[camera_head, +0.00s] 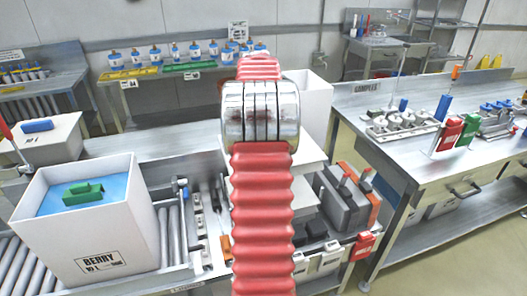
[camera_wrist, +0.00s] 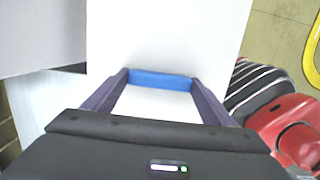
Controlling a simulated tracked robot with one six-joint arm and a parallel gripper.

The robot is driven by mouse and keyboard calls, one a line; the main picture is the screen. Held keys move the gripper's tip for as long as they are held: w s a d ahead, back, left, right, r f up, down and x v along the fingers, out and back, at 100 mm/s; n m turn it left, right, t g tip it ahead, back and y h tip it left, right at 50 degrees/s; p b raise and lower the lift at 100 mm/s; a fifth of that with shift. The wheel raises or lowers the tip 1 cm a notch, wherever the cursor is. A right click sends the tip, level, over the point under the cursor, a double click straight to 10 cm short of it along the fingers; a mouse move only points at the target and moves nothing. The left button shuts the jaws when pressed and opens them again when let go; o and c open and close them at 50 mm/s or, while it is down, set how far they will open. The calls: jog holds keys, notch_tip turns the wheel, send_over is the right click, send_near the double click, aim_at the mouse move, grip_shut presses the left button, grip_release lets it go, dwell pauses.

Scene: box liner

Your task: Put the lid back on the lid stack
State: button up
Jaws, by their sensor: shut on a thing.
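In the wrist view my gripper (camera_wrist: 160,88) is shut on the blue handle (camera_wrist: 160,78) of a white lid (camera_wrist: 165,35). The lid's pale surface fills much of the upper middle of that view. In the head view my red ribbed arm hides the gripper and the handle. Pale flat surfaces show to the right of the arm, but I cannot tell which belong to the held lid. A white block with a blue handle on top (camera_head: 40,148), like a lid or lid stack, stands at the far left, apart from my arm.
An open white box (camera_head: 100,250) labelled BERRY stands on the roller conveyor (camera_head: 175,235), with blue lining and a green item (camera_head: 84,192) inside. Grey and red tools (camera_head: 347,197) lie right of my arm. A metal table (camera_head: 400,150) with samples stands further right.

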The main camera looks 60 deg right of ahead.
notch_tip(320, 180, down, 7)
dwell(0.4)
jog(key=shift+s, duration=0.1)
jog(key=shift+f, duration=0.15)
jog(key=shift+f, duration=4.15)
jog(key=shift+d+r, duration=0.1)
jog(key=o, duration=1.3)
jog(key=shift+c, duration=0.2)
